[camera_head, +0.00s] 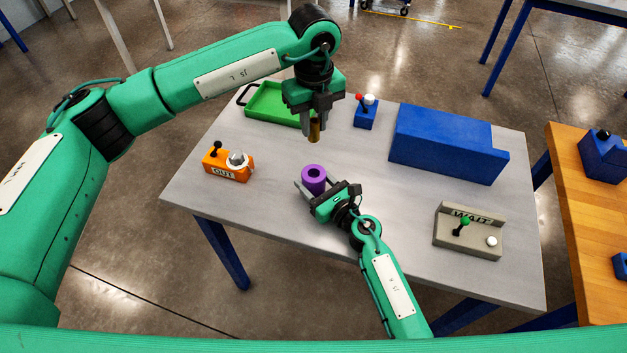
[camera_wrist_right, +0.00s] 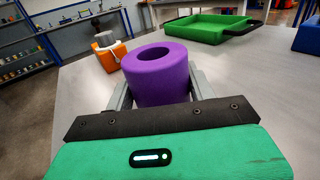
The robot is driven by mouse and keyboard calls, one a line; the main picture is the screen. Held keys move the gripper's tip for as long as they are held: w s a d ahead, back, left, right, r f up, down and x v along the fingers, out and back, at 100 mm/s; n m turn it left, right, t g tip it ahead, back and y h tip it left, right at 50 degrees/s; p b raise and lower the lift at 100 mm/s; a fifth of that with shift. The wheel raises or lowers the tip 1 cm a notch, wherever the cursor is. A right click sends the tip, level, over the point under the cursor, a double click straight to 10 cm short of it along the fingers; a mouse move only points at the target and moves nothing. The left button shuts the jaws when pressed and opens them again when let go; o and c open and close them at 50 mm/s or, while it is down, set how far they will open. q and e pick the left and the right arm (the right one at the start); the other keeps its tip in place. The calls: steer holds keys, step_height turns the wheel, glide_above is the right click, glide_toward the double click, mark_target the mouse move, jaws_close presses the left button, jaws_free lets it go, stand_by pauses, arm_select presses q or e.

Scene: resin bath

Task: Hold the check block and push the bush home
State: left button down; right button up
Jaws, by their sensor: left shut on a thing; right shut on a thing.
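The check block is a purple cylinder with a hole in its top (camera_head: 313,178). It stands upright on the grey table, and my right gripper (camera_head: 318,186) is shut on it from the near side. It also fills the middle of the right wrist view (camera_wrist_right: 158,74), between the two fingers, with its hole open and empty-looking. The bush is a small brass-brown cylinder (camera_head: 314,132). My left gripper (camera_head: 315,118) is shut on it and holds it pointing down, above and apart from the purple block. The bush's upper part is hidden by the fingers.
On the grey table (camera_head: 350,250) stand an orange OUT box (camera_head: 228,167) at left, a green tray (camera_head: 272,104) behind, a small blue box with red and white knobs (camera_head: 366,115), a large blue block (camera_head: 445,142) and a grey WAIT fixture (camera_head: 468,238) at right. The table's front is clear.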

mark_target(314, 136)
stand_by(0.5)
arm_select(q)
step_height(314, 136, down, 4)
steer(key=m, duration=0.5)
steer(key=shift+m, duration=0.4)
step_height(314, 136, down, 10)
steer(key=shift+f, duration=0.15)
